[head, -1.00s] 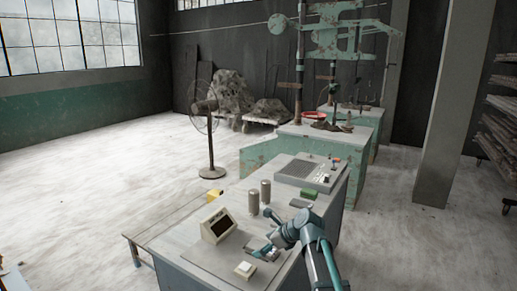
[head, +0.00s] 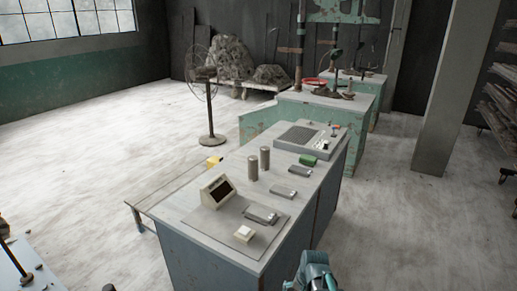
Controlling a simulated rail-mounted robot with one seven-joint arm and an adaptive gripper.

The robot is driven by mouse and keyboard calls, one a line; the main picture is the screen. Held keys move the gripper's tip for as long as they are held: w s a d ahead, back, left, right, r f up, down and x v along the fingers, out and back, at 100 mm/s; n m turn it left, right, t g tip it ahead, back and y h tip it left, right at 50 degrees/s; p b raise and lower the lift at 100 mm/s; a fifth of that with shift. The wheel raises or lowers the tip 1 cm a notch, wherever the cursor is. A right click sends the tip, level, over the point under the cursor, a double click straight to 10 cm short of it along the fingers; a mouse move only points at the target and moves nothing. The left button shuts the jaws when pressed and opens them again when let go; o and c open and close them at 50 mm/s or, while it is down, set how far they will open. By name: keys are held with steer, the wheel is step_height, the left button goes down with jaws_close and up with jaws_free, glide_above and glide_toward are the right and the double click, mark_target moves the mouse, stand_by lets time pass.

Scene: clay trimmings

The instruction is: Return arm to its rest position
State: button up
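Part of my teal arm (head: 315,270) shows at the bottom edge, right of centre, in front of the bench's near end. My gripper itself cannot be made out; it is below the frame or hidden. The grey bench (head: 186,212) stands clear of the arm. On the mat (head: 212,222) at its near end lie a flat grey metal piece (head: 260,214) and a small pale block with a white top (head: 243,233). Nothing is seen held by the arm.
On the bench stand a display box (head: 216,191), two grey cylinders (head: 252,168) (head: 265,158), more flat metal pieces (head: 284,193) (head: 299,170), a green block (head: 308,160) and a control panel (head: 301,141). A fan (head: 210,141) stands behind. Floor right of the bench is clear.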

steer(key=s+d+f+n+g+b, duration=0.1)
steer(key=s+f+g+b, duration=0.1)
steer(key=s+f, duration=0.8)
steer(key=s+d+f+n+g+h+b, duration=0.1)
steer(key=s+f+n+g+b, duration=0.1)
steer(key=s+f, duration=0.9)
steer(key=s+d+f+n+g+b, duration=0.1)
steer(key=s+f+g+b, duration=0.2)
steer(key=s+f+b, duration=0.3)
steer(key=s+f, duration=0.4)
steer(key=s, duration=0.4)
steer(key=shift+f+n+g, duration=0.4)
steer(key=shift+c, duration=0.3)
